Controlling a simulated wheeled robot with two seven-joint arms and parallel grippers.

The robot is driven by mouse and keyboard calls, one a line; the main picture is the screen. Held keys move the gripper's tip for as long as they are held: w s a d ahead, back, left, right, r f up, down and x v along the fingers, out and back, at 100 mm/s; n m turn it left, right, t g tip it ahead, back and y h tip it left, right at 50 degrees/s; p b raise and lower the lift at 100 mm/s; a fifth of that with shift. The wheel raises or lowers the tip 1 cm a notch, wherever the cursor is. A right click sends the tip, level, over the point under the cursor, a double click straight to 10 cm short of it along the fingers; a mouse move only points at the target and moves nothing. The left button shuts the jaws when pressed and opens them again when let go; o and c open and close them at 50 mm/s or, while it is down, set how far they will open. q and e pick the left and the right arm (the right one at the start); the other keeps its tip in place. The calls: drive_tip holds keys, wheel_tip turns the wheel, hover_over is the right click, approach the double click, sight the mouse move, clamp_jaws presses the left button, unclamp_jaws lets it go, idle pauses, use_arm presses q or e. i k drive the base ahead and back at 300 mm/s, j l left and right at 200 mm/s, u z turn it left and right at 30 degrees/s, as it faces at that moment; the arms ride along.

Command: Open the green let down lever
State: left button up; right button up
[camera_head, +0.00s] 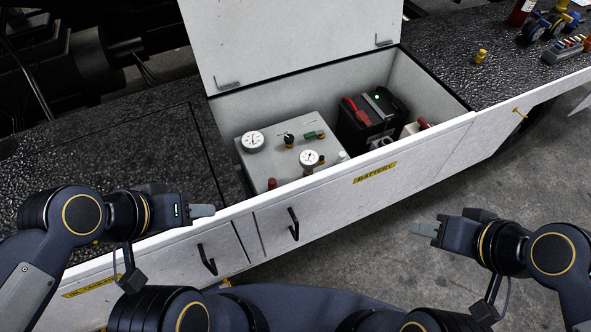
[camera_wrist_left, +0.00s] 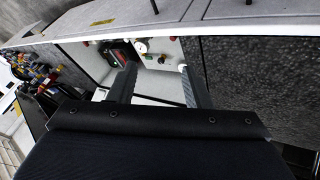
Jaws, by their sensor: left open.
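The small green lever (camera_head: 314,134) sits on top of the light grey box (camera_head: 282,150) inside the open white compartment. Two white gauges and a black knob (camera_head: 288,138) are close to it. My left gripper (camera_head: 204,211) is open and empty, in front of and left of the compartment, apart from the lever.
The white lid (camera_head: 290,40) stands raised behind the compartment. A black battery (camera_head: 368,120) with red and black clamps stands right of the grey box. The white front panel (camera_head: 340,205) has black handles. Small items, including a yellow one (camera_head: 481,57), stand on the right deck.

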sight(312, 134)
drive_tip(key=i+l, duration=0.3)
drive_tip(key=l, duration=0.15)
drive_tip(key=i+l, duration=0.65)
drive_tip(key=l, duration=0.3)
drive_tip(key=z, duration=0.05)
